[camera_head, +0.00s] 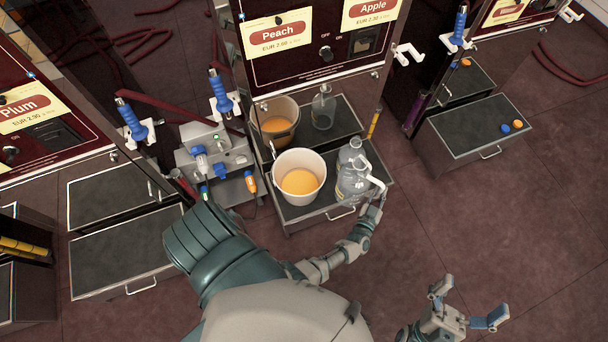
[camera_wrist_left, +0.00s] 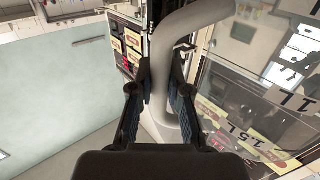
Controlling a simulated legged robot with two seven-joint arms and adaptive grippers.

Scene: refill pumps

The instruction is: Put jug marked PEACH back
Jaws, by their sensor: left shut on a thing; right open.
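A clear jug (camera_head: 350,188) with a pale handle is at the right front of the tray under the Peach panel (camera_head: 278,33). I cannot read PEACH on it. My left gripper (camera_head: 374,200) is shut on its handle. In the left wrist view the grey curved handle (camera_wrist_left: 167,60) passes between the fingers, and the clear wall with litre marks (camera_wrist_left: 245,125) is at the right. I cannot tell whether the jug touches the tray. My right gripper (camera_head: 467,312) is open and empty over the floor at the lower right.
A white bucket with orange liquid (camera_head: 299,201) stands left of the jug on the tray (camera_head: 305,218). A second bucket (camera_head: 274,123) and a small clear bottle (camera_head: 323,108) stand behind. An empty-topped tray (camera_head: 118,258) is at the left.

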